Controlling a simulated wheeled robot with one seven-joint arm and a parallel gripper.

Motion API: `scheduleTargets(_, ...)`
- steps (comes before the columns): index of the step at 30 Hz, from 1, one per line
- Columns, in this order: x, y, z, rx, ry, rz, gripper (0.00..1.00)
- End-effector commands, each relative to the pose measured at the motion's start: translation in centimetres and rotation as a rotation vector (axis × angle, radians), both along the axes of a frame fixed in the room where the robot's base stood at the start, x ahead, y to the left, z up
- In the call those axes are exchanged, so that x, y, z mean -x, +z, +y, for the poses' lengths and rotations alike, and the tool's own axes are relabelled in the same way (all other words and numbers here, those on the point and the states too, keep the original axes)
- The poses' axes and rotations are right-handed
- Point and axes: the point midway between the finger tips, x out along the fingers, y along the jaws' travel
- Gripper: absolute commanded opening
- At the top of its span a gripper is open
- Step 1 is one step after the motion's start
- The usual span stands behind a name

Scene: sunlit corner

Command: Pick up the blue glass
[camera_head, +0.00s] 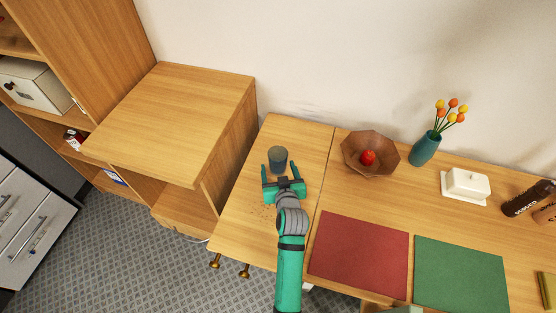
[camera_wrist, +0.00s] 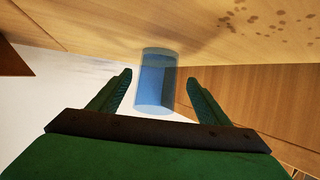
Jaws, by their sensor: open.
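The blue glass (camera_head: 278,156) stands on the left end of the wooden table (camera_head: 250,222) in the head view. My gripper (camera_head: 281,169) is open and low over the table, on the near side of the glass, with its fingers pointing toward it. In the wrist view the translucent blue glass (camera_wrist: 155,82) shows ahead of the gap between the two fingers of my gripper (camera_wrist: 160,90). The fingers are apart and nothing is held. I cannot tell whether the glass is partly between the fingertips.
A wooden cabinet (camera_head: 175,115) stands left of the table. To the right are a brown bowl (camera_head: 353,146) with a red apple (camera_head: 367,157), a teal vase (camera_head: 425,149), a white butter dish (camera_head: 467,184), a red mat (camera_head: 360,255) and a green mat (camera_head: 460,275).

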Motion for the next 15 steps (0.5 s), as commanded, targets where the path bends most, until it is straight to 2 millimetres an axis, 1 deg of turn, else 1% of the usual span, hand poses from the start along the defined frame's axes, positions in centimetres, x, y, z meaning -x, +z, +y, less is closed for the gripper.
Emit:
scheduleTargets(1,-0.7,-0.3,0.1,0.0,0.0,0.0,0.7)
scheduleTargets(3,-1.5,-0.6,0.2,0.0,0.0,-0.001,0.7)
scheduleTargets(11,-3.1,-1.2,0.4,0.001,0.001,0.0,0.7)
scheduleTargets(15,-5.1,-1.7,0.4,-0.001,0.001,-0.001,0.7)
